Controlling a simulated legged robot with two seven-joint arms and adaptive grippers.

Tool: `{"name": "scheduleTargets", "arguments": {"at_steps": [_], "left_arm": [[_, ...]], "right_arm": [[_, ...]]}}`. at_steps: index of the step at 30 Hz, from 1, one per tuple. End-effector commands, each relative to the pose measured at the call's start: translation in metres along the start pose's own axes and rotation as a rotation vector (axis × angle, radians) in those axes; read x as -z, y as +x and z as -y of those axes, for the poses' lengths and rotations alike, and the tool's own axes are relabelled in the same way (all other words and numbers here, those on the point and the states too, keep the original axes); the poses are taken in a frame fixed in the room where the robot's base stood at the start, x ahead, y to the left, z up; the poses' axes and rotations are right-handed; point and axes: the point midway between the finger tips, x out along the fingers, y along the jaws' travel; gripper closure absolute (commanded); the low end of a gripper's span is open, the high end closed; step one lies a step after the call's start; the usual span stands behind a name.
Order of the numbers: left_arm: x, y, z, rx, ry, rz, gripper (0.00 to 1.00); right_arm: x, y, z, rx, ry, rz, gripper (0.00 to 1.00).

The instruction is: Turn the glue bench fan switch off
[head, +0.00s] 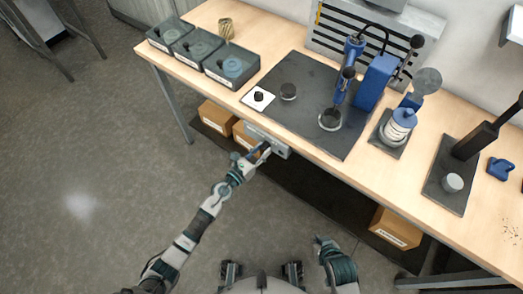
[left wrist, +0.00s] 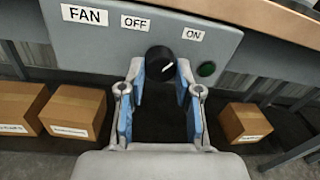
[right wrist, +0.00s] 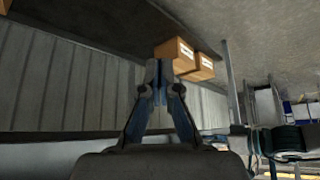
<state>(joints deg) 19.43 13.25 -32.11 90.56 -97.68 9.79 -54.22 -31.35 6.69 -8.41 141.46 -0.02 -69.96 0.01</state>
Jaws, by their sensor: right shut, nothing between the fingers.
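The grey fan switch box (head: 278,149) hangs under the bench's front edge. In the left wrist view its panel (left wrist: 90,40) carries a FAN label, an OFF label (left wrist: 135,23) on the left and an ON label (left wrist: 193,34) on the right. The round black knob (left wrist: 158,62) has a white mark pointing up and right, toward ON. A green lamp (left wrist: 206,69) is right of it. My left gripper (left wrist: 160,75) is open, its blue-padded fingers on either side of the knob; contact cannot be told. My right gripper (right wrist: 159,70) is shut and empty, away from the box.
The bench top (head: 215,88) holds several grey bins, a dark mat (head: 300,125) with a blue stand, and other tools. Cardboard boxes (head: 396,228) stand below the bench. The floor (head: 90,150) left of my left arm is clear.

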Motion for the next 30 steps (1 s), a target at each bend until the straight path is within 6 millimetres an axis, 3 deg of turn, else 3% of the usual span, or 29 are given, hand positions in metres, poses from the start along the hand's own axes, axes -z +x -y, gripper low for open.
{"name": "scheduleTargets", "arguments": {"at_steps": [14, 30], "left_arm": [[0.000, 0.000, 0.000, 0.000, -0.078, 0.006, 1.00], [0.000, 0.000, -0.001, 0.003, -0.535, 0.040, 1.00]], "right_arm": [[-0.002, -0.001, 0.000, 0.000, 0.000, 0.010, 1.00], [-0.016, -0.007, -0.004, -0.008, 0.003, 0.089, 1.00]]}}
